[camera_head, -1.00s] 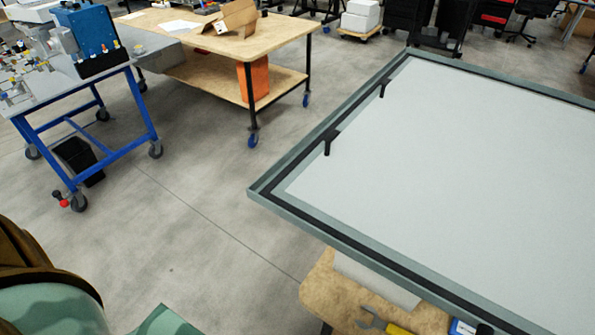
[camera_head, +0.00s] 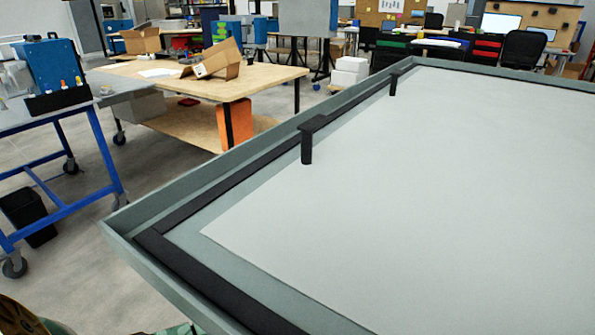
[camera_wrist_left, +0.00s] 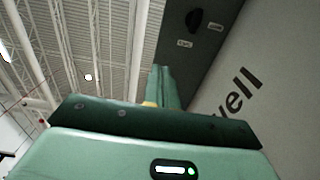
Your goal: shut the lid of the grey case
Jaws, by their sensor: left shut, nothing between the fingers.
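A large grey lid-like panel (camera_head: 420,190) with a raised grey-green rim, a black seal strip and two black hooks fills the right of the head view. It is tilted and its inner face shows. The body of the grey case is not visible in the head view. In the left wrist view, my left gripper (camera_wrist_left: 164,84) is shut and empty, its fingers close to a dark grey edge. Beside it, at the right, is a pale surface with dark lettering (camera_wrist_left: 238,92); whether the fingers touch it I cannot tell. My right gripper is out of view.
A blue-framed trolley (camera_head: 60,125) with a blue device stands at the left.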

